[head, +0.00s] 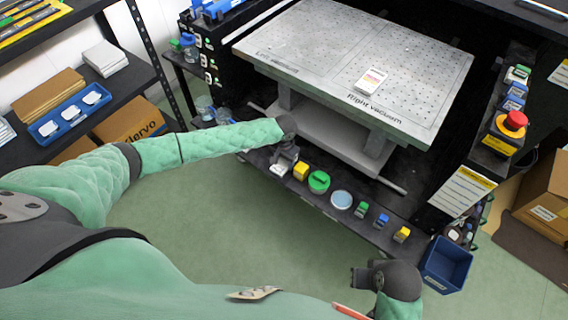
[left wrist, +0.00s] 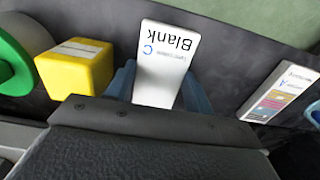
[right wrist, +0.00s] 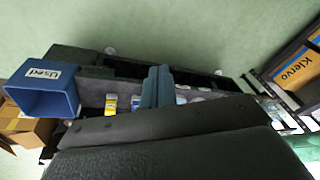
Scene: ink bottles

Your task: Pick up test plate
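A white plate marked "Blank" and "C" (left wrist: 165,62) stands between the two blue fingers of my left gripper (left wrist: 158,92) in the left wrist view. The plate covers the fingers' inner edges, so I cannot tell whether they press on it. In the head view the left gripper (head: 284,160) is low over the left end of the front shelf, with a white piece (head: 279,170) beneath it. Another white plate, marked "A" (left wrist: 279,92), lies to the right in the left wrist view. My right gripper (right wrist: 158,86) is shut and empty, away from the shelf.
On the front shelf (head: 330,207), a yellow block (head: 301,171), a green round item (head: 319,181), a clear dish (head: 341,199) and small coloured blocks stand in a row. The metal table (head: 330,50) above carries a small white card (head: 370,80). A blue bin (head: 446,266) sits right.

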